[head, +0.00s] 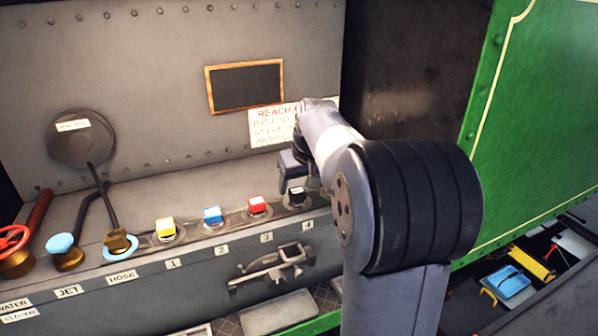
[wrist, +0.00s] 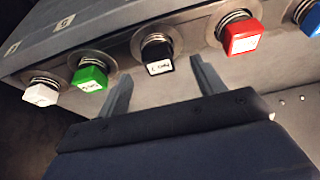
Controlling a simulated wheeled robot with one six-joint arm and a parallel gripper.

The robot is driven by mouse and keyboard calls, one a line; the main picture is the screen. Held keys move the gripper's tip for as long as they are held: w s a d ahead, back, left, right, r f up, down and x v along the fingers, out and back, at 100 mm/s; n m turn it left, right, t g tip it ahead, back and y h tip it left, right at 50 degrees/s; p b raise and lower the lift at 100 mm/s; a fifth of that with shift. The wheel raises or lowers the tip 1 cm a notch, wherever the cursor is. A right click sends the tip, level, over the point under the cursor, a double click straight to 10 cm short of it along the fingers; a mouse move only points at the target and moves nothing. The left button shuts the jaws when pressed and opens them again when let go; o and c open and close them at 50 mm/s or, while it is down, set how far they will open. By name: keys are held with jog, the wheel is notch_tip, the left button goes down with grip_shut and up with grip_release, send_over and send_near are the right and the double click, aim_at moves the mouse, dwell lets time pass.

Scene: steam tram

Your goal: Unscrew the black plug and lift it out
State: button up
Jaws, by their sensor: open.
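The black plug (head: 297,197) sits at the right end of the row of coloured plugs visible in the head view, on the ledge. In the wrist view the black plug (wrist: 158,57) shows a white label on its square head and a metal thread above it, seated in a round collar. My gripper (wrist: 162,70) is open, with one finger on each side of the plug as seen in the wrist view. Whether the fingers reach around the plug in depth I cannot tell. In the head view my gripper (head: 293,178) is just above the plug, and my arm hides part of the area.
Red (head: 257,205), blue (head: 212,215) and yellow (head: 166,229) plugs stand left of the black one. A hose lever (head: 104,205) stands farther left. A tray (head: 279,312) lies below the ledge.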

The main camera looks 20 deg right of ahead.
aim_at(298, 191)
jog(key=shift+p+x, duration=0.3)
jog(key=shift+x, duration=1.9)
jog(key=c, duration=1.4)
jog(key=shift+n+y, duration=0.8)
jog(key=shift+n, duration=1.2)
jog(key=shift+n+g+y, duration=0.3)
jog(key=shift+n+y, duration=0.1)
jog(key=shift+n, duration=0.8)
jog(key=shift+n+y, duration=0.3)
jog(key=shift+n, duration=0.5)
jog(key=shift+g+p, duration=0.3)
